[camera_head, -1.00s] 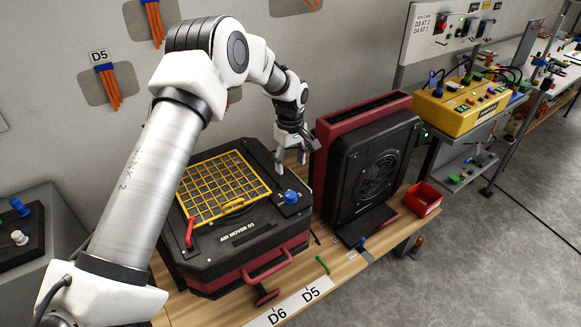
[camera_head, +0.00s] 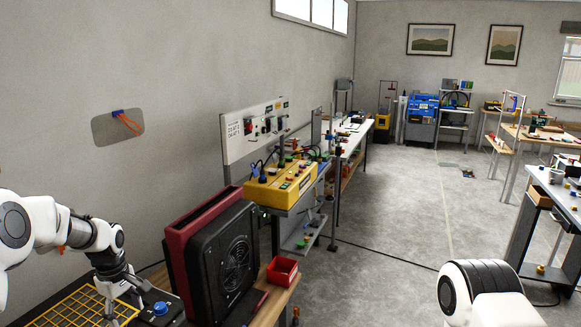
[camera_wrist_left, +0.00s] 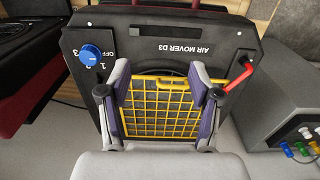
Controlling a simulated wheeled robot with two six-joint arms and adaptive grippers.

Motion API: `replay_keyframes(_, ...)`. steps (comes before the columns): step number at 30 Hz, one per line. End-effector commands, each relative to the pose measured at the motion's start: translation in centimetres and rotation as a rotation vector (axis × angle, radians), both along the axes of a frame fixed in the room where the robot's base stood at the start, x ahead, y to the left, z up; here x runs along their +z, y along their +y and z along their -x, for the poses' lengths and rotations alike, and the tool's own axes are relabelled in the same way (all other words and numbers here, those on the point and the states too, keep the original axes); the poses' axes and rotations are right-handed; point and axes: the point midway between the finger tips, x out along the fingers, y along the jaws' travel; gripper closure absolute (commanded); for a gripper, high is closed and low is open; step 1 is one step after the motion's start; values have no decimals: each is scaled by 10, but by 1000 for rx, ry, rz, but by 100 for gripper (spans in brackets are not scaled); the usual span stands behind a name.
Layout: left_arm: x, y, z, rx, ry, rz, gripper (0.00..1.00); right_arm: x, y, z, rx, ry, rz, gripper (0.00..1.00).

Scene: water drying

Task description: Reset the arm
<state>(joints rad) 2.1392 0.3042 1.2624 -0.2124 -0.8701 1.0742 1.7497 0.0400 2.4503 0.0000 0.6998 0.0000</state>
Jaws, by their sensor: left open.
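My left arm comes in at the lower left of the head view. Its gripper (camera_head: 121,296) hangs above the air mover, beside the blue knob (camera_head: 160,308). In the left wrist view the gripper (camera_wrist_left: 159,78) is open and empty, its two fingers apart over the yellow grille (camera_wrist_left: 160,108). The air mover D3 (camera_wrist_left: 150,45) is black, with the blue knob (camera_wrist_left: 90,54) at left and a red lever (camera_wrist_left: 238,78) at right. Part of my right arm (camera_head: 482,285) shows at the lower right of the head view; its gripper is out of view.
A fan unit with red housing (camera_head: 205,225) stands upright beside the air mover. A red bin (camera_head: 282,271) and a yellow control box (camera_head: 283,186) lie beyond it. Workbenches line the back and right. The grey floor (camera_head: 390,235) in the middle is open.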

Motion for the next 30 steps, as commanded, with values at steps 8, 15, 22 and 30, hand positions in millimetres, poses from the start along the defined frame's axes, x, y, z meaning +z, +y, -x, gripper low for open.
replay_keyframes(8,-53,-14,23,-30,98,-11,36,-7,0,-1,0,-1,0,60)
replay_keyframes(15,-110,-41,76,-71,244,1,36,-12,0,-1,0,-1,0,60)
replay_keyframes(22,-188,-82,167,-181,373,42,36,-19,0,0,0,-1,0,60)
replay_keyframes(30,-260,-144,378,-630,369,158,36,-30,0,0,0,-1,0,60)
